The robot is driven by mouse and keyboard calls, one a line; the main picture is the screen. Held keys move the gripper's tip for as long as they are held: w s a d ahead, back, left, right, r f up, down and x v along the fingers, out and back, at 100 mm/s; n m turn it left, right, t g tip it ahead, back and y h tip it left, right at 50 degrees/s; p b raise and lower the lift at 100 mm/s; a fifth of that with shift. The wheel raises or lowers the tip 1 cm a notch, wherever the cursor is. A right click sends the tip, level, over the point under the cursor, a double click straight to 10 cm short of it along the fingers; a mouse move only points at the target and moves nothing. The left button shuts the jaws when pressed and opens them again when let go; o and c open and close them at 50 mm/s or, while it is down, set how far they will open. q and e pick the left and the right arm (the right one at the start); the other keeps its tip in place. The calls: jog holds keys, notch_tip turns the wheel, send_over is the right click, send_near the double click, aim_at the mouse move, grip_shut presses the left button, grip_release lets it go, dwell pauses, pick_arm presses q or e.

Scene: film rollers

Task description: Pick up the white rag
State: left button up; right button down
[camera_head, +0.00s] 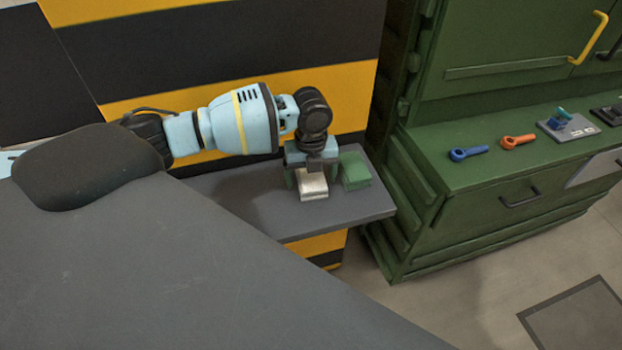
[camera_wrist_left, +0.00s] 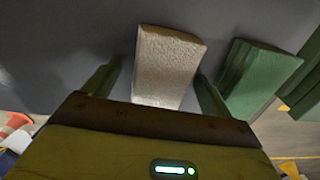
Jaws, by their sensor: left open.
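The white rag (camera_head: 313,185) is a folded, pale block lying on a grey shelf (camera_head: 248,203) beside the striped wall. My left gripper (camera_head: 307,182) is directly over it, pointing down, with its green fingers open. In the left wrist view the rag (camera_wrist_left: 166,64) lies between the two fingertips of the gripper (camera_wrist_left: 158,80), one finger on each side. A small gap shows on the left side; on the right the finger is close to the rag, and I cannot tell if it touches. My right gripper is not in view.
A folded green rag (camera_head: 355,170) lies just right of the white one; it also shows in the left wrist view (camera_wrist_left: 256,78). A green cabinet (camera_head: 480,205) with blue and orange tools stands right of the shelf. A large grey surface (camera_head: 190,270) fills the foreground.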

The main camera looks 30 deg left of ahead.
aim_at(312, 176)
pick_arm(q)
jog(key=c, duration=1.1)
jog(key=shift+o, duration=0.2)
jog(key=shift+d+r, duration=0.1)
jog(key=shift+r, duration=0.1)
jog(key=shift+s+r, duration=0.1)
jog(key=shift+r, duration=0.1)
notch_tip(312, 176, up, 7)
jog(key=shift+f, duration=0.2)
jog(key=s+d, duration=1.2)
jog(key=d, duration=0.3)
jog(key=shift+s+f, duration=0.2)
jog(key=shift+s, duration=0.15)
